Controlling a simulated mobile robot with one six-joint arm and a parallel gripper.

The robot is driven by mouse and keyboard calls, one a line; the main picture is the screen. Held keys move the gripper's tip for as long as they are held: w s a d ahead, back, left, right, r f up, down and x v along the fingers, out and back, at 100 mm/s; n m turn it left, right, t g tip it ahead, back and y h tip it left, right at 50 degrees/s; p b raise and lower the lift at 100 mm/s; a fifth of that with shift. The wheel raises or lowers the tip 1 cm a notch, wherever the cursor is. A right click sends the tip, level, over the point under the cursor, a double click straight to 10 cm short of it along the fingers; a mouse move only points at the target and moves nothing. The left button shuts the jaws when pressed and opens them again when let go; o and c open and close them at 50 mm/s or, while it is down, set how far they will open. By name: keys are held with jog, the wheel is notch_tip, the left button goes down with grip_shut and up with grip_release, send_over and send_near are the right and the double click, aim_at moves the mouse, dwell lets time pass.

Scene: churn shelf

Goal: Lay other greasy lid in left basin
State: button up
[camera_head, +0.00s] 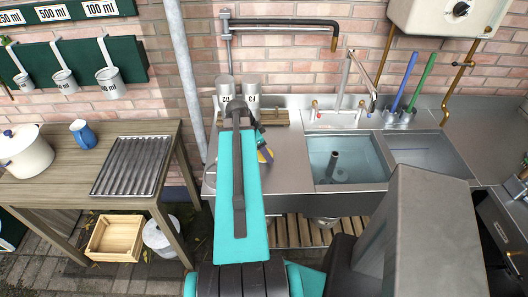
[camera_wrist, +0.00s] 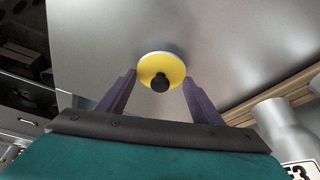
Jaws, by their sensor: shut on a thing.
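A small round yellow lid with a pale rim and a dark knob (camera_wrist: 160,70) sits between the fingertips of my gripper (camera_wrist: 159,82) in the wrist view. The fingers are shut on it, one at each side. My arm hides most of my gripper there. The left basin (camera_head: 326,149) lies to the right of the lid. It holds bluish water and a dark upright pipe. I cannot tell whether the lid touches the drainboard.
Two labelled metal cans (camera_head: 225,91) stand behind my gripper on a slatted wooden strip (camera_head: 280,117). The right basin (camera_head: 430,152) adjoins the left one. A tap (camera_head: 347,75) and blue and green handles (camera_head: 425,80) rise behind the basins. A wooden table (camera_head: 60,185) stands left.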

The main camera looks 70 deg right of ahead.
jog(key=shift+r+b, duration=1.45)
jog(key=shift+r, duration=3.3)
jog(key=shift+w, duration=0.1)
jog(key=w+a+r+n+t, duration=0.2)
jog(key=w+a+n, duration=0.4)
jog(key=w, duration=0.5)
jog(key=w+a+r+n+t+h, duration=0.1)
jog(key=w+a+r+n, duration=0.15)
jog(key=w+a, duration=0.75)
jog(key=w+a+r+n+t, duration=0.15)
jog(key=w+a+n, duration=0.4)
jog(key=w, duration=0.75)
jog(key=w+a+r+n+t+y, duration=0.1)
jog(key=w+a+n, duration=0.3)
jog(key=a, duration=0.7)
jog(key=w+a+r+n+t+y, duration=0.1)
jog(key=w+a+r+n, duration=0.2)
jog(key=a, duration=0.9)
jog(key=w+a+r+n+t+y, duration=0.1)
jog(key=w+a+n, duration=0.5)
jog(key=a, duration=0.6)
jog(key=shift+w+a+r+y, duration=0.25)
jog(key=shift+w+r+y, duration=0.2)
jog(key=shift+r, duration=0.25)
jog(key=shift+a, duration=0.1)
